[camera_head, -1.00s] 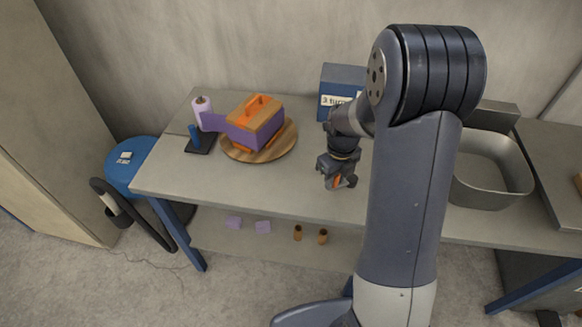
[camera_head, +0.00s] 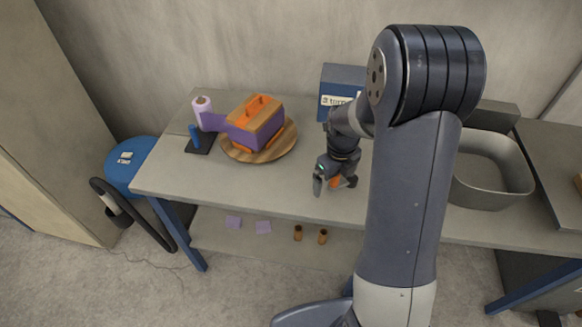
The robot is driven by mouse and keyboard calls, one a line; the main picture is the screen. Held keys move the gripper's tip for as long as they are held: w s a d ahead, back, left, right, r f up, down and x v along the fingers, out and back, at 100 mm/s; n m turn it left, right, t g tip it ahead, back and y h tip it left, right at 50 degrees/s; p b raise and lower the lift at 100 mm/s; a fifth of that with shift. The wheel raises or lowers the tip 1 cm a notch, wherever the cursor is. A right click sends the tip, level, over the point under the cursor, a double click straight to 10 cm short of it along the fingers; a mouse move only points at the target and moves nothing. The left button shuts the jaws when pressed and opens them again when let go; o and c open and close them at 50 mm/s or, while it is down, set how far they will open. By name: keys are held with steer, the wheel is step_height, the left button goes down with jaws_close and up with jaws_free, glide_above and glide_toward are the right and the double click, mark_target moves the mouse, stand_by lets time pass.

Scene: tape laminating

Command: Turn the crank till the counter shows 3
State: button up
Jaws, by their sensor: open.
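A block wrapped in purple with orange and wooden parts on top (camera_head: 254,122) sits on a round wooden board (camera_head: 233,153). A purple strip joins it to a lilac roll (camera_head: 203,104) on a dark stand with a blue post (camera_head: 194,138). A blue box (camera_head: 338,78) at the back carries a white label that seems to read "3 turn", partly hidden by my arm. My gripper (camera_head: 334,184) is open over the table's front part, right of the board and apart from it. Orange shows between or beside its fingers; I cannot tell what it is. No crank or counter is clearly visible.
A grey tub (camera_head: 490,170) stands on the right of the table (camera_head: 250,195), partly behind my arm. Small lilac pieces (camera_head: 263,227) and brown pieces (camera_head: 298,233) lie on the lower shelf. The table's front left is clear.

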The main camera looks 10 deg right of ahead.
stand_by(0.3)
step_height(320, 180, up, 10)
steer(key=p, duration=0.7)
steer(key=shift+r+p, duration=0.1)
steer(key=shift+p, duration=0.25)
step_height(320, 180, down, 10)
steer(key=b, duration=0.8)
steer(key=shift+f, duration=0.25)
steer(key=shift+w+r, duration=0.1)
steer(key=shift+w, duration=0.1)
